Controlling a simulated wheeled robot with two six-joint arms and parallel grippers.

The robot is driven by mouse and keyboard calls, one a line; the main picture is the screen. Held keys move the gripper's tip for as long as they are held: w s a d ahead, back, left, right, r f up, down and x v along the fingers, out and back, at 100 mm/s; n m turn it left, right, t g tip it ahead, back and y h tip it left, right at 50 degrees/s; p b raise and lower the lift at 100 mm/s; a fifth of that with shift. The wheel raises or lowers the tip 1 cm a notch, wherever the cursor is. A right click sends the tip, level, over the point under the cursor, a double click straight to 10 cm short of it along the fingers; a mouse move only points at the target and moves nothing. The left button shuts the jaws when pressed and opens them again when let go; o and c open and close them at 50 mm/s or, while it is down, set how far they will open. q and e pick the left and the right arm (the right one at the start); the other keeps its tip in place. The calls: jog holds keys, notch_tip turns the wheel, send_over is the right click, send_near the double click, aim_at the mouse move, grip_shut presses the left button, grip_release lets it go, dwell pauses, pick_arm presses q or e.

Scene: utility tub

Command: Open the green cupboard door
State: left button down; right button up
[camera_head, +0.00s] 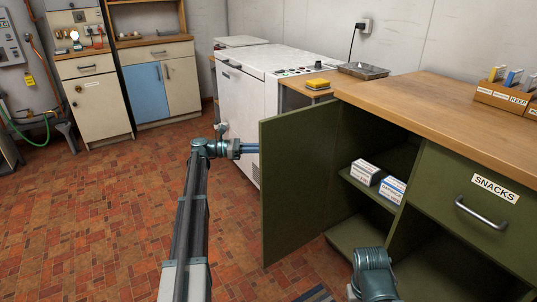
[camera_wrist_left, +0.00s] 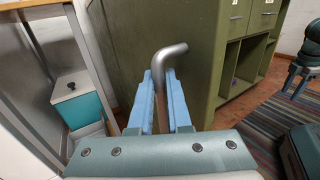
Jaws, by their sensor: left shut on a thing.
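The green cupboard door (camera_head: 300,185) stands wide open, swung out from the green cupboard (camera_head: 440,190) over the floor. My left gripper (camera_head: 252,148) is at the outer face of the door, on its left side in the head view. In the left wrist view, my left gripper (camera_wrist_left: 160,100) is shut on the grey metal door handle (camera_wrist_left: 168,54), a bent bar between the two blue fingers. The handle is hidden behind the door in the head view. My right arm shows at the bottom of the head view, but its fingers are not visible.
Two small boxes (camera_head: 367,172) lie on the shelf inside the cupboard. A drawer labelled SNACKS (camera_head: 485,200) is at the right. A white chest appliance (camera_head: 250,85) stands behind the door. The tiled floor (camera_head: 110,210) at left is clear.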

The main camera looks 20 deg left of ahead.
pick_arm(q)
jog(key=shift+w+a+g, duration=0.3)
jog(key=shift+w+a, duration=0.15)
jog(key=shift+a, duration=0.05)
jog(key=c, duration=0.9)
grip_release()
jog(key=shift+o, duration=0.2)
jog(key=v, duration=1.3)
jog(key=shift+s+a, duration=0.15)
jog(key=shift+a, duration=0.25)
jog(key=shift+f, duration=0.1)
